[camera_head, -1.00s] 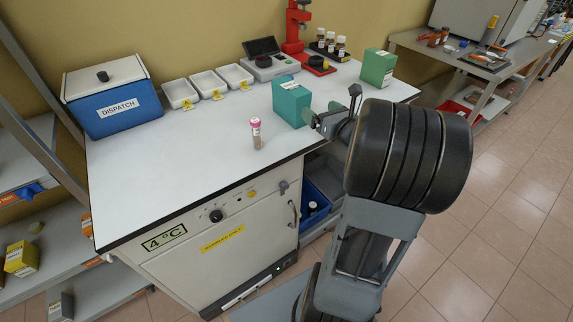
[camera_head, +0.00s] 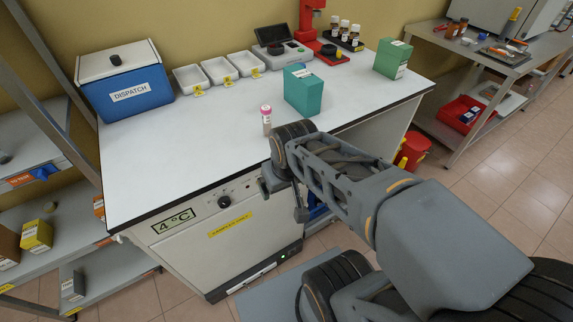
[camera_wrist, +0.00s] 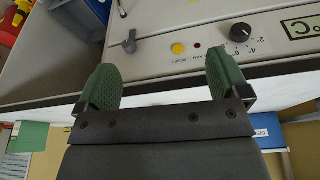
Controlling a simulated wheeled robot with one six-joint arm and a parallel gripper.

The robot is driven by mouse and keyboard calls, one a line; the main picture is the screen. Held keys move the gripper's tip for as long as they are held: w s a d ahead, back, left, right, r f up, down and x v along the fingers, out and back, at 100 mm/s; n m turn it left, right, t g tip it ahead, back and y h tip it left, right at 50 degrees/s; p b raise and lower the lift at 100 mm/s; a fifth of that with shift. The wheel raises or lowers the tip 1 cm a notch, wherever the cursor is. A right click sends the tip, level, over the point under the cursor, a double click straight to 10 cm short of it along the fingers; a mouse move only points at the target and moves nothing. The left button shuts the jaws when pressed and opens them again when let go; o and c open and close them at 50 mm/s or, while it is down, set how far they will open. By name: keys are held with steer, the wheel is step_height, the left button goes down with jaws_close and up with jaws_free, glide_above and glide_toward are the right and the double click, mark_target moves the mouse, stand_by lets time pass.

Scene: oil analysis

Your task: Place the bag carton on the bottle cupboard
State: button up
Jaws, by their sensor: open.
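A teal carton (camera_head: 303,92) stands upright on the white worktop, right of a pink-capped sample tube (camera_head: 266,119). A green carton (camera_head: 392,59) stands at the back right of the worktop; it also shows at the lower left of the wrist view (camera_wrist: 27,136). I cannot tell which one is the bag carton, nor surely which unit is the bottle cupboard. My gripper (camera_wrist: 163,82) is open and empty, its two green pads apart in front of the 4 °C cabinet (camera_head: 225,240) panel, below the worktop edge. The arm hides part of the cabinet's right side.
A blue dispatch box (camera_head: 124,82), white trays (camera_head: 224,70), a scale and capped bottles (camera_head: 344,30) line the worktop's back. The middle and left of the worktop are clear. Shelves (camera_head: 35,190) stand left. A red bin (camera_head: 412,150) and another bench (camera_head: 480,52) are at right.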

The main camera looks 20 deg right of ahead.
steer(key=m+t+y+p, duration=0.1)
steer(key=m+t+p, duration=1.15)
steer(key=m, duration=2.25)
glide_toward(315, 95)
steer(key=w+p, duration=0.1)
steer(key=w, duration=0.1)
steer(key=w+g, duration=0.1)
steer(key=w, duration=0.2)
steer(key=w+f+g+p, duration=0.1)
steer(key=w, duration=0.1)
steer(key=shift+w+a+y+p, duration=0.15)
steer(key=shift+w+y+p, duration=0.15)
steer(key=shift+w, duration=0.05)
steer(key=shift+p+x, duration=0.65)
steer(key=shift+x, duration=1.85)
steer(key=shift+f, duration=0.15)
steer(key=shift+c, duration=0.2)
